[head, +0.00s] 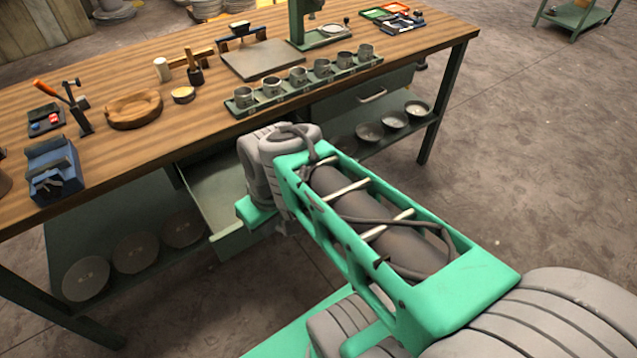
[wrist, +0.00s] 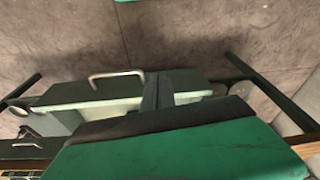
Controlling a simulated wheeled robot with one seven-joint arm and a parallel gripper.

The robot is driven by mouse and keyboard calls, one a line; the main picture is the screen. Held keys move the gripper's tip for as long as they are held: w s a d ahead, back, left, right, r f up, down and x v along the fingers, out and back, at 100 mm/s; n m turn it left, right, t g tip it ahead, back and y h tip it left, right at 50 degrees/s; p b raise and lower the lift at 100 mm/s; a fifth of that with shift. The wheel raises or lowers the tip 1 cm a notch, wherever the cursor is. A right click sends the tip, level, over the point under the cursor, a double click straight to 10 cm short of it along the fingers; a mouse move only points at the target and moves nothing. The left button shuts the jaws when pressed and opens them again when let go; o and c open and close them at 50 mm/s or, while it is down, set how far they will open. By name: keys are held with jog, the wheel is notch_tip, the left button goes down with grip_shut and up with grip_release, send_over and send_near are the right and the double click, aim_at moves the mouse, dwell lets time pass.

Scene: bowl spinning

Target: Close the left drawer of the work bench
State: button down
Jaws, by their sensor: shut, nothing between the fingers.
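The work bench (head: 120,85) has a wooden top on a dark green frame. Its left drawer (head: 212,185) is pulled out below the top in the head view, partly hidden by my arm. In the wrist view the left drawer (wrist: 85,95) shows with its pale bar handle (wrist: 115,75). My gripper (wrist: 160,88) is shut and empty, appearing over the drawer front to the right of the handle. I cannot tell whether it touches the drawer. In the head view my wrist hides the fingers and the drawer's right side.
The right drawer (head: 372,96) is closed. Metal cups in a rack (head: 305,85) stand along the bench's front edge above my wrist. A bench leg (head: 430,140) stands at the right. The floor (head: 530,150) to the right is clear.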

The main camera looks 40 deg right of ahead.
jog(key=s+d+f+n+t+y, duration=0.1)
jog(key=s+d+n+t+y, duration=0.1)
jog(key=d+n, duration=0.8)
jog(key=s+d+n+t+y, duration=0.15)
jog(key=d+n, duration=0.35)
jog(key=d, duration=0.8)
jog(key=w+r+x, duration=0.1)
jog(key=w+x, duration=0.1)
jog(key=x, duration=0.9)
jog(key=shift+w+f+y+p, duration=0.15)
jog(key=shift+w+y+p, duration=0.2)
jog(key=shift+p, duration=0.05)
jog(key=shift+w+a, duration=0.1)
jog(key=shift+w, duration=0.05)
